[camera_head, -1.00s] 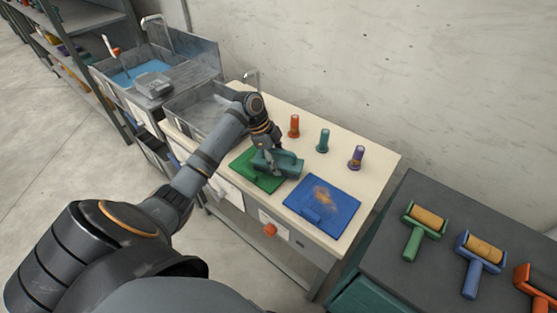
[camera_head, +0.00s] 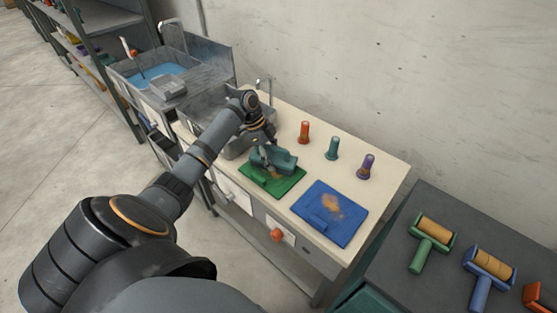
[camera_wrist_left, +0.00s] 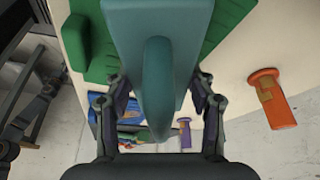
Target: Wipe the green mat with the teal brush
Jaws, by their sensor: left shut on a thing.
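The green mat (camera_head: 285,186) lies on the cream table, with a brownish smear showing on its surface near the brush. My left gripper (camera_head: 259,150) is shut on the teal brush (camera_head: 280,160), which is over the back part of the mat. In the left wrist view, the brush (camera_wrist_left: 155,60) fills the middle between the fingers of the gripper (camera_wrist_left: 155,100), and parts of the green mat (camera_wrist_left: 218,25) show on both sides of it. I cannot tell whether the brush touches the mat. My right gripper is not in view.
A blue mat (camera_head: 330,212) with an orange-brown stain lies to the right. Orange (camera_head: 304,132), teal (camera_head: 332,148) and purple (camera_head: 366,166) upright pieces stand along the back. Sinks (camera_head: 160,78) are at the left. Rollers (camera_head: 432,236) lie on a dark bench at the right.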

